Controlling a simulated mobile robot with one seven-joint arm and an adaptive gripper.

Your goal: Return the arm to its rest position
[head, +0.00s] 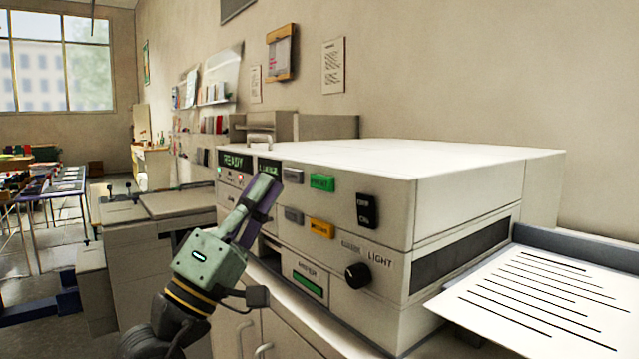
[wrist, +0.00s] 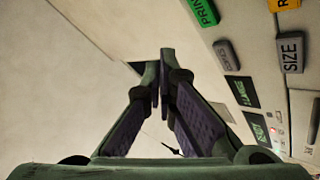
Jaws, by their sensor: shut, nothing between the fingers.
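My gripper (head: 262,198) is in front of the left part of a white copier-like machine (head: 480,170). Its fingers point up and are shut with nothing between them. The fingertips are close to the machine's front panel, near the display and the green button (head: 322,182). In the wrist view the fingers (wrist: 166,85) meet at the tips, with the panel on the right. The green button (wrist: 203,12) also shows there. I cannot tell from these views whether the fingers touch the panel. The fingers and palm hide part of the panel's left side.
A tray with a printed sheet (head: 545,295) juts out on the machine's right. A dial (head: 357,275) and a black switch (head: 367,211) are on the panel. A grey bench (head: 150,205) stands to the left.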

